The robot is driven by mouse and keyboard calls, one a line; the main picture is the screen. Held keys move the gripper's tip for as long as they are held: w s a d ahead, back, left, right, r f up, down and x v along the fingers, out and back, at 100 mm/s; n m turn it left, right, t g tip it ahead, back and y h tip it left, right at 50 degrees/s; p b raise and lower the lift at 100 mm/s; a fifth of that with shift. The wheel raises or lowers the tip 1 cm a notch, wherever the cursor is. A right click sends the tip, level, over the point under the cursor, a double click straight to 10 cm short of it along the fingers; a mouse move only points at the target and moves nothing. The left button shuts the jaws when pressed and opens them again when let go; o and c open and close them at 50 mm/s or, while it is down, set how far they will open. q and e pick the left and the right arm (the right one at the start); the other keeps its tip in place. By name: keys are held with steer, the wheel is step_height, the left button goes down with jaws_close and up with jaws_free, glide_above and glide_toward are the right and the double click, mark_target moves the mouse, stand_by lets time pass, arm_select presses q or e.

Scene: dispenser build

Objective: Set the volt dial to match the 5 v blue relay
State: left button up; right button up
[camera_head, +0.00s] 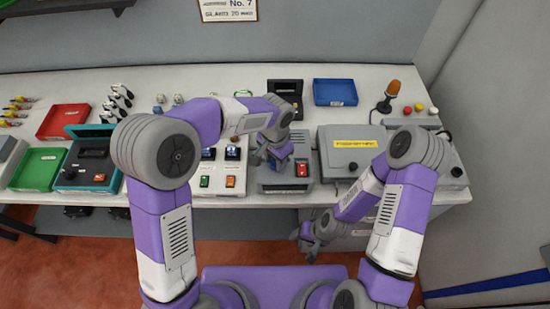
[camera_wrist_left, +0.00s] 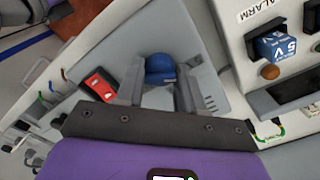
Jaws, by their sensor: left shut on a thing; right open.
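The volt dial (camera_wrist_left: 160,66) is a round blue knob on a sloped grey panel (camera_wrist_left: 195,45) in the left wrist view. My left gripper (camera_wrist_left: 159,85) is shut on the dial, a finger on each side. In the head view my left gripper (camera_head: 270,157) is over the grey box (camera_head: 285,188) and hides the dial. The blue relay (camera_wrist_left: 277,46), marked 5 V, sits in a white panel with an ALARM label, at upper right in the wrist view. My right gripper (camera_head: 308,243) is open and empty, below the table's front edge. The dial's setting cannot be read.
A red rocker switch (camera_head: 302,168) is beside the dial. The white panel (camera_head: 220,178) stands left of the grey box. A grey case with a yellow label (camera_head: 353,143) stands to the right. A blue tray (camera_head: 335,92) lies behind; red and green trays are at left.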

arm_select(q)
steer(key=o, duration=1)
step_height(320, 180, up, 8)
steer(key=shift+f+p, duration=0.2)
steer(key=shift+p, duration=0.35)
